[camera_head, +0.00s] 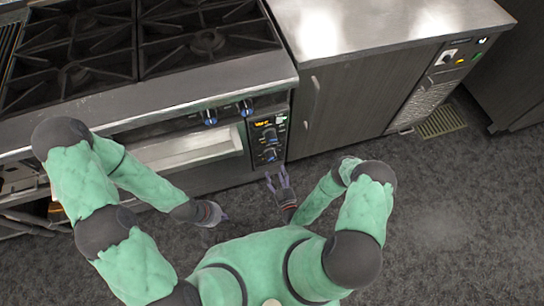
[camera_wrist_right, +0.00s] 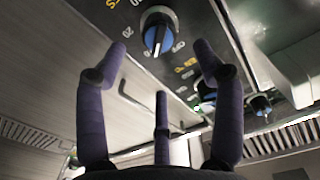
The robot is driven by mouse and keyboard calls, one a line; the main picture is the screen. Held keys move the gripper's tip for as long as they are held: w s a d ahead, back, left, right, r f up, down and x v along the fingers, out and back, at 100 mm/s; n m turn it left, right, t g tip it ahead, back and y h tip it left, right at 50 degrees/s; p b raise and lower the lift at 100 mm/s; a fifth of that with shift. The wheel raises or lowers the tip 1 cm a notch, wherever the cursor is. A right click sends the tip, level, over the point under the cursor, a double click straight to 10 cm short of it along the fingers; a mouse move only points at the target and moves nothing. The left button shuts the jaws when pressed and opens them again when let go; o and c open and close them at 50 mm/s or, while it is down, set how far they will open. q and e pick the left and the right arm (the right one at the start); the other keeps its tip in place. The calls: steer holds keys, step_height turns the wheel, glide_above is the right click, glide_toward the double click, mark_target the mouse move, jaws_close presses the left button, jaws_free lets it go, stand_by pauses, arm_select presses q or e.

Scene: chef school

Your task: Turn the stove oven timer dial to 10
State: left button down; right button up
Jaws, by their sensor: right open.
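The stove's narrow black control panel (camera_head: 282,128) has dials one above the other, an upper dial (camera_head: 270,135) and a lower dial (camera_head: 270,154). In the right wrist view a dial with a blue face (camera_wrist_right: 157,32) and a white pointer line has printed numbers around it, one reading 20; the other numbers are hard to read. My right gripper (camera_head: 277,174) is open and empty in front of the panel. In the right wrist view its purple fingers are spread on either side of the dial, apart from it. My left gripper (camera_head: 214,213) hangs low, away from the stove; its fingers are unclear.
The stove top with black burner grates (camera_head: 205,42) is at the upper left. Two blue front knobs (camera_head: 228,112) sit left of the panel, above the oven door handle (camera_head: 190,150). A steel-topped cabinet (camera_head: 370,30) stands to the right. The dark floor at right is free.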

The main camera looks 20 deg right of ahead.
mark_target(272, 158)
steer(key=w+b, duration=0.2)
steer(key=w, duration=0.6)
steer(key=shift+w+a, duration=0.1)
steer(key=shift+w, duration=0.1)
steer(key=c, duration=1.1)
steer(key=shift+c, duration=0.2)
